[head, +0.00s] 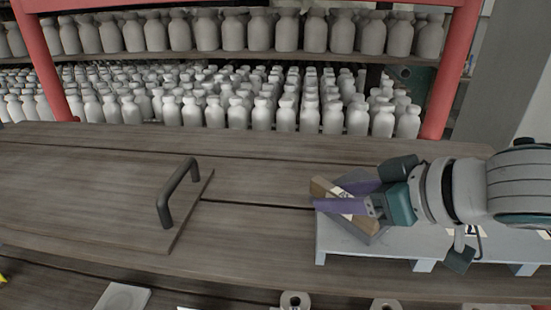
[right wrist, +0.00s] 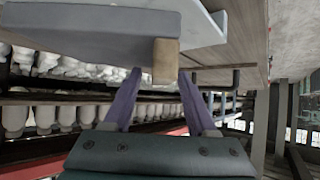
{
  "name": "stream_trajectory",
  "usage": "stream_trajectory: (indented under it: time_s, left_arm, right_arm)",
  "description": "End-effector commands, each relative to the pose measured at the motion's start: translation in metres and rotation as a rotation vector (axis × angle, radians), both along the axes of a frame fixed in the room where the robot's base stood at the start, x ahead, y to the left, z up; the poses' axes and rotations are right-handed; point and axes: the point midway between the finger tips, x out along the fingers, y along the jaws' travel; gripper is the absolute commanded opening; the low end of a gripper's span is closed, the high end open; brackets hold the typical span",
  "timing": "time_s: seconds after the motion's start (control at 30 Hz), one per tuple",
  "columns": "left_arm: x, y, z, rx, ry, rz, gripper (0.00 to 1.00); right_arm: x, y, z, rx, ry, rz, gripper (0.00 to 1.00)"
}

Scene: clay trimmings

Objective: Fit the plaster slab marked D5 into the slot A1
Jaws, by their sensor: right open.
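My right gripper (head: 328,194) is open, with its purple fingers on either side of a tan wooden bar (head: 322,187) that carries a white label. The bar lies across the top of a grey slab (head: 368,238), which rests on a pale low stand (head: 335,243). In the right wrist view, the end of the bar (right wrist: 166,62) shows between and beyond the open fingertips (right wrist: 159,74), beside the slab (right wrist: 90,28). I cannot read the label, so I cannot tell whether it says D5. Slot A1 cannot be made out. My left gripper is not in view.
Shelves of pale bottles (head: 285,115) between red posts (head: 452,75) stand behind. A pale block (head: 122,297) and rolls (head: 294,300) sit low in front.

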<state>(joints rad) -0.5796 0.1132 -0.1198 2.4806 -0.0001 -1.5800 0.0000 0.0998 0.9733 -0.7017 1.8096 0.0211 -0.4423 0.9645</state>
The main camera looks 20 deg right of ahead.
Motion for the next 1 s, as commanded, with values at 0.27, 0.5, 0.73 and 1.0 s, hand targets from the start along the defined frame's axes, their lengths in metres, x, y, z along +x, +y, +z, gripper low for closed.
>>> stream_trajectory:
  time_s: [0.27, 0.5, 0.73, 1.0]
  left_arm:
    - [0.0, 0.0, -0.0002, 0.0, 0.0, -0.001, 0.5]
    - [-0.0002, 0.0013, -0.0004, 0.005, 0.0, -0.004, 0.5]
    - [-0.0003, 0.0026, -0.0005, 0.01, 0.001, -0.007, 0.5]
    - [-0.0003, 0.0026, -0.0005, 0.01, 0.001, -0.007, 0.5]
  right_arm:
    - [0.0004, 0.0003, -0.0011, 0.001, 0.0, 0.001, 0.53]
    - [0.0003, 0.0002, -0.0009, 0.001, 0.0, 0.001, 0.26]
    - [0.0003, 0.0002, -0.0009, 0.001, 0.0, 0.0, 0.0]
    - [0.0002, 0.0003, -0.0008, 0.001, 0.0, 0.0, 0.0]
